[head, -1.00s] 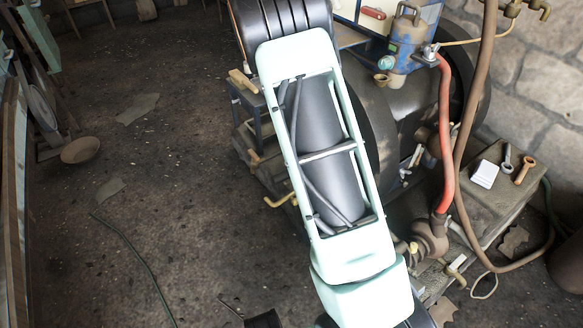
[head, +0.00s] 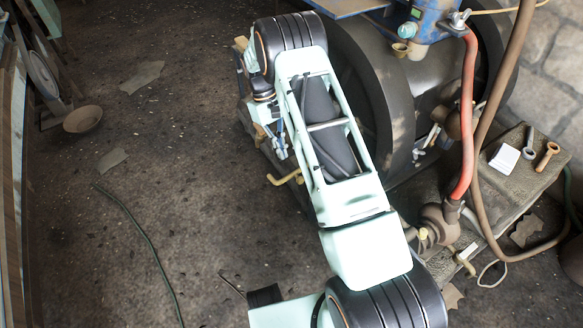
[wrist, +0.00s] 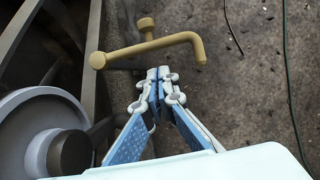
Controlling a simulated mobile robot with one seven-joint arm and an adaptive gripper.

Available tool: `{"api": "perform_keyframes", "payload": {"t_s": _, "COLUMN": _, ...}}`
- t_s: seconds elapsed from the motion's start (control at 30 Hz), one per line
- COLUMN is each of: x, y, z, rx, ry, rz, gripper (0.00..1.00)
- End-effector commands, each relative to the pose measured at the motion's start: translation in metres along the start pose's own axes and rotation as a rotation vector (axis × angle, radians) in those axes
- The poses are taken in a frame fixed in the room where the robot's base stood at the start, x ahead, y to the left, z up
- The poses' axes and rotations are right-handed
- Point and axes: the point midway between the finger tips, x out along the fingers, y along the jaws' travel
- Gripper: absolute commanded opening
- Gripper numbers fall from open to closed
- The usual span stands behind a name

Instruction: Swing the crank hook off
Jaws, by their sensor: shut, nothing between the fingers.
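The crank hook (head: 285,177) appears to be the bent, brass-yellow rod low at the left side of the engine. In the wrist view the crank hook (wrist: 150,48) runs roughly across the picture, with a knob at its left end and a short bend down at its right end. A second yellow stub rises behind it. My gripper (head: 281,153) hangs beside the flywheel, just above the hook in the head view. In the wrist view my gripper (wrist: 158,73) has its blue-and-white fingers together, tips just below the bar, empty. I cannot tell whether they touch it.
A large dark flywheel (head: 352,95) stands right of my gripper. A grey round hub (wrist: 45,130) lies left of the fingers in the wrist view. A red hose (head: 467,120) runs down at the right. The floor to the left is largely open, with a bowl (head: 83,119).

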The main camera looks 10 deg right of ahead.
Motion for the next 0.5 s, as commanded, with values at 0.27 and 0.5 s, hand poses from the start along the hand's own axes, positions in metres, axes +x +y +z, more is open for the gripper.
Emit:
{"api": "perform_keyframes", "payload": {"t_s": 0.27, "x": 0.036, "y": 0.001, "z": 0.016, "rx": 0.001, "ry": -0.001, "rz": 0.001, "gripper": 0.0}}
{"api": "perform_keyframes", "payload": {"t_s": 0.5, "x": 0.043, "y": 0.0, "z": 0.033, "rx": 0.0, "ry": 0.0, "rz": 0.001, "gripper": 0.0}}
